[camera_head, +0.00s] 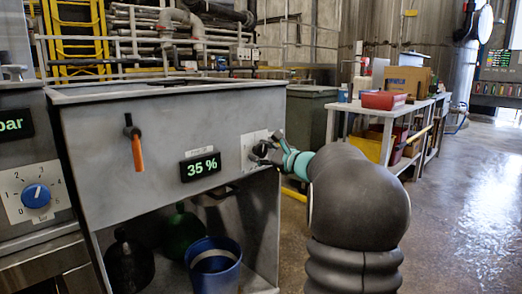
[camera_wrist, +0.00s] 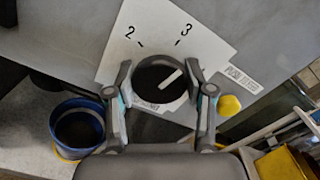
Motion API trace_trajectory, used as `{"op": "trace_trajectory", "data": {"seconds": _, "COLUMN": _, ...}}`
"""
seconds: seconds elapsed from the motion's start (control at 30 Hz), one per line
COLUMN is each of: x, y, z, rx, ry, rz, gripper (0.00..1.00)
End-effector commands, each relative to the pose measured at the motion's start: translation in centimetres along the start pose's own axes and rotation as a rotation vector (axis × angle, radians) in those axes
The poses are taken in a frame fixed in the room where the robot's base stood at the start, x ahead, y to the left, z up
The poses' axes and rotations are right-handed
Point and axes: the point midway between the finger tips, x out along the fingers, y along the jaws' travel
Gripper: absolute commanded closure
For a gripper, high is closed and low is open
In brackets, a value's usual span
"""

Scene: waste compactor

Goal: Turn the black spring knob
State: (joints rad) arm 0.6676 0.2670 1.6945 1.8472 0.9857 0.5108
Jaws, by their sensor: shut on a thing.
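The black spring knob (camera_wrist: 152,74) sits on a white plate (camera_wrist: 170,22) marked 2 and 3. Its white pointer line slants up and right, a little clockwise of the 3 tick. My gripper (camera_wrist: 159,67) has one finger on each side of the knob and is shut on it. In the head view my gripper (camera_head: 268,150) is at the plate on the right of the grey machine front, and it hides most of the knob there. The lower part of the plate is partly covered by my fingers.
A display reading 35 % (camera_head: 200,166) and an orange-handled lever (camera_head: 136,145) are left of the plate. A blue dial (camera_head: 36,195) is further left. A yellow button (camera_wrist: 229,105) is close beside my right finger. A blue bin (camera_head: 214,262) stands below.

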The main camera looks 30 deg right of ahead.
Motion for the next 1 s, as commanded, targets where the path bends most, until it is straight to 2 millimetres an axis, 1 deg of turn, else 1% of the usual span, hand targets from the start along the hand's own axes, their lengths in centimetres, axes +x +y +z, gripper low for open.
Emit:
{"op": "trace_trajectory", "data": {"seconds": 0.03, "x": 0.02, "y": -0.16, "z": 0.24, "rx": 0.037, "ry": 0.000, "rz": 0.000, "gripper": 0.82}}
{"op": "trace_trajectory", "data": {"seconds": 0.3, "x": 0.02, "y": -0.20, "z": 0.24, "rx": 0.269, "ry": 0.001, "rz": 0.000, "gripper": 0.82}}
{"op": "trace_trajectory", "data": {"seconds": 0.5, "x": 0.02, "y": -0.15, "z": 0.19, "rx": 0.415, "ry": 0.001, "rz": 0.000, "gripper": 0.82}}
{"op": "trace_trajectory", "data": {"seconds": 0.7, "x": 0.01, "y": -0.11, "z": 0.14, "rx": 0.518, "ry": -0.001, "rz": -0.001, "gripper": 0.82}}
{"op": "trace_trajectory", "data": {"seconds": 1.0, "x": 0.02, "y": -0.08, "z": 0.10, "rx": 0.585, "ry": -0.002, "rz": -0.001, "gripper": 0.82}}
